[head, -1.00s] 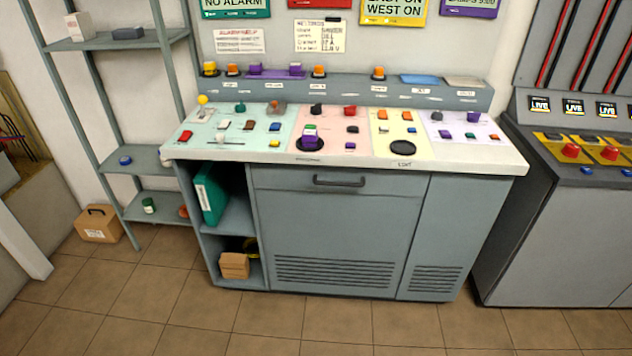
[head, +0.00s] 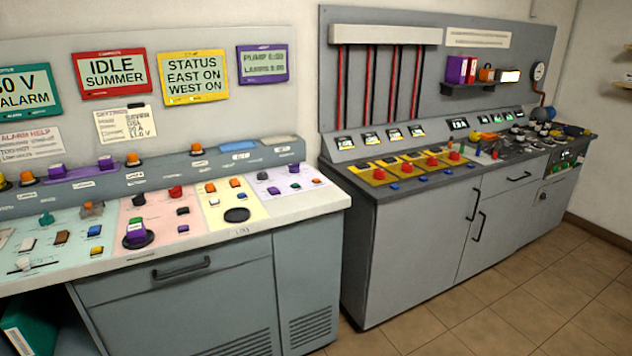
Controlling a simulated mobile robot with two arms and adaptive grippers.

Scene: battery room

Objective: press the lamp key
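Neither of my grippers shows in the head view. The left console (head: 120,262) has a sloped top with teal, pink, yellow and lilac panels carrying small coloured keys and knobs. The lilac panel (head: 270,180) holds purple keys (head: 274,190) and an orange key (head: 317,181). The yellow panel (head: 222,192) has orange keys (head: 210,187) and a black round disc (head: 237,215). A purple sign (head: 262,64) above appears to read "PUMP" and "LAMPS". The key labels are too small to read, so I cannot tell which is the lamp key.
A second grey console (head: 410,230) stands to the right, with red buttons on yellow plates (head: 432,162). Signs reading "IDLE SUMMER" (head: 110,74) and "STATUS EAST ON WEST ON" (head: 192,77) hang on the wall. The tiled floor (head: 500,300) in front is clear.

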